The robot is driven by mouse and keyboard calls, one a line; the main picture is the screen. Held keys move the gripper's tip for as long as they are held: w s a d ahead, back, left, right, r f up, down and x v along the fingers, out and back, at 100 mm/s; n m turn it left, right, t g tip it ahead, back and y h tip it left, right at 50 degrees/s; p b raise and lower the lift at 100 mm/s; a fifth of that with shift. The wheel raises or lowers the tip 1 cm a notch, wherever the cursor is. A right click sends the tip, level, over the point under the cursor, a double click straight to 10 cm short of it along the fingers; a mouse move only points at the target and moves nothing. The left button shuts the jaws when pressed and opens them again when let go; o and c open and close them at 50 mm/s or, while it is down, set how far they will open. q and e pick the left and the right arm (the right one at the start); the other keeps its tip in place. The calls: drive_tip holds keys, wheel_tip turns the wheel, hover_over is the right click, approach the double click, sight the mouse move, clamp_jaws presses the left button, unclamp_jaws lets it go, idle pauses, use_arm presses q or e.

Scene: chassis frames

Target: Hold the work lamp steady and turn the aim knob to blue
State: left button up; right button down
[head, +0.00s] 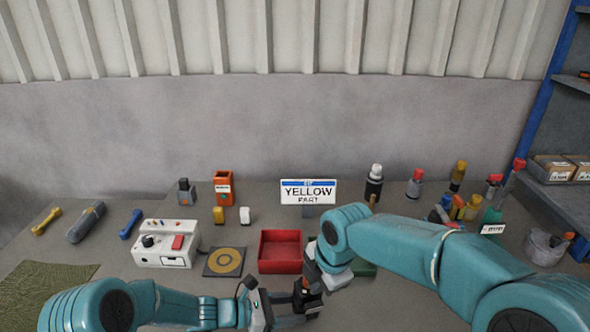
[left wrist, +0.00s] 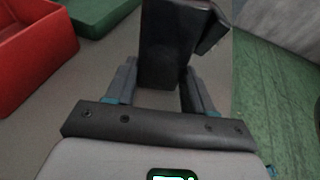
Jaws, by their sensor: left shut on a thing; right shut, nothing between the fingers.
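My left gripper (head: 290,304) is low at the front centre of the bench, shut on a dark, boxy thing (head: 307,298) that looks like the work lamp. In the left wrist view, this dark body (left wrist: 168,45) stands between the two fingers (left wrist: 155,92). My right gripper (head: 314,280) comes down just above the lamp, with its fingers shut and partly hidden by its wrist. A small orange-red spot shows between them. I cannot make out the aim knob or its colour marks, nor whether the right fingers touch the lamp.
A red tray (head: 280,236) lies just behind the grippers, with a green tray (head: 364,268) partly behind my right wrist. A white control box (head: 166,258) and a dark pad with a yellow ring (head: 209,271) lie left. A sign (head: 308,191) reads "YELLOW PART". Several bottles crowd the right.

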drive_tip(key=shift+w+a, duration=0.25)
drive_tip(key=shift+w, duration=0.3)
idle(1.1)
drive_tip(key=shift+w+d, duration=0.15)
drive_tip(key=shift+d, duration=0.1)
idle(0.4)
drive_tip(key=shift+s+d, duration=0.2)
drive_tip(key=shift+s, duration=0.1)
wheel_tip(320, 180, up, 6)
drive_tip(key=shift+d, duration=0.15)
idle(0.4)
drive_tip(key=shift+s+a+f, duration=0.15)
drive_tip(key=shift+f, duration=0.85)
drive_tip(key=shift+s+a+f, duration=0.1)
drive_tip(key=shift+f, duration=0.9)
drive_tip(key=shift+s+a+f, duration=0.15)
drive_tip(key=shift+f, duration=0.85)
